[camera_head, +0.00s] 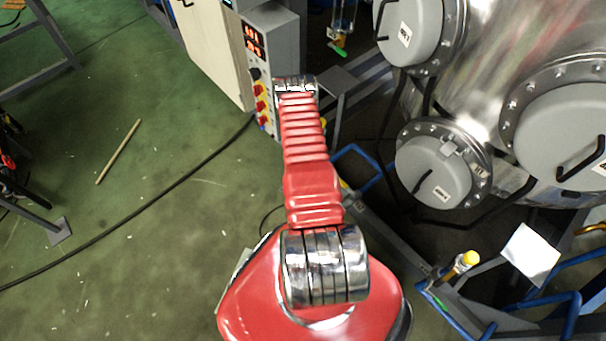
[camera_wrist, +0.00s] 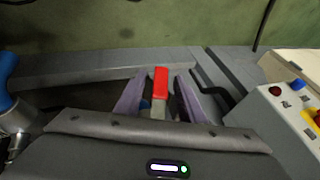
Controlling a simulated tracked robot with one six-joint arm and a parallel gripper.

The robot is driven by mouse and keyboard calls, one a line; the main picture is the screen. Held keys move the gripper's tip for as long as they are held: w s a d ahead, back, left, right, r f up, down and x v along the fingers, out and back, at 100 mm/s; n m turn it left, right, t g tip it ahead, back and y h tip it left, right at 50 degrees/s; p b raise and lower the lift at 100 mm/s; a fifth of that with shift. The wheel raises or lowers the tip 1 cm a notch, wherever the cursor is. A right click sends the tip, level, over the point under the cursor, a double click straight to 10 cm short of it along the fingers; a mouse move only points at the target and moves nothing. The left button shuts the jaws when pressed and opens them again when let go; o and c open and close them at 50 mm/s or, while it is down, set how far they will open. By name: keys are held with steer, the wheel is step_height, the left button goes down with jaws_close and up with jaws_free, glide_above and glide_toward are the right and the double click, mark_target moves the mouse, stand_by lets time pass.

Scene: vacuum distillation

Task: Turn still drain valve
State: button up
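A small valve with a red handle (camera_wrist: 160,80) shows in the middle of the wrist view, with a pale grey part (camera_wrist: 158,107) below the red. I take it to be the still drain valve; no label shows. My gripper (camera_wrist: 160,77) has its two purple fingers apart, one on each side of the red handle. Gaps show between the handle and both fingers, so it appears untouched. The lower part of the valve is hidden behind my gripper's body. In the head view my red arm hides the gripper and this valve.
A control box (camera_head: 270,60) with red displays and knobs stands beside my arm; it also shows at the right in the wrist view (camera_wrist: 285,118). The large steel vessel (camera_head: 478,85) with grey covers fills the right. A black cable (camera_head: 150,205) crosses open green floor at left.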

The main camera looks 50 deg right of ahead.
steer(key=shift+c, duration=0.5)
jaws_close()
